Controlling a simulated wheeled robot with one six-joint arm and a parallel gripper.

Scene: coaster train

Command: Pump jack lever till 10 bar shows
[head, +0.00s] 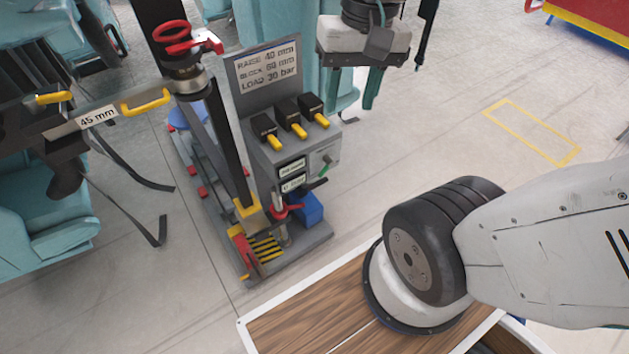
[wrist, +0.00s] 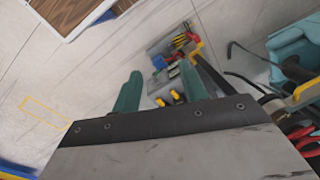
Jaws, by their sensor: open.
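My gripper (head: 348,102) is open and empty, up and to the right of the jack stand (head: 292,250) in the head view. Its two green fingers also show in the wrist view (wrist: 160,68). Low on the stand are a red handle (head: 243,252) and a small red-topped cylinder (head: 283,213); I cannot tell for certain which part is the jack lever. The control box has two small displays, the lower one (head: 293,183) seeming to read 0 bar. The sign (head: 267,68) reads RAISE 40 mm, BLOCK 60 mm, LOAD 30 bar.
Several black switches with yellow levers (head: 298,130) top the box. A dark post (head: 225,150) rises beside it. A teal car (head: 40,225) with a 45 mm label (head: 96,116) stands left. A wooden top (head: 300,320) is in front.

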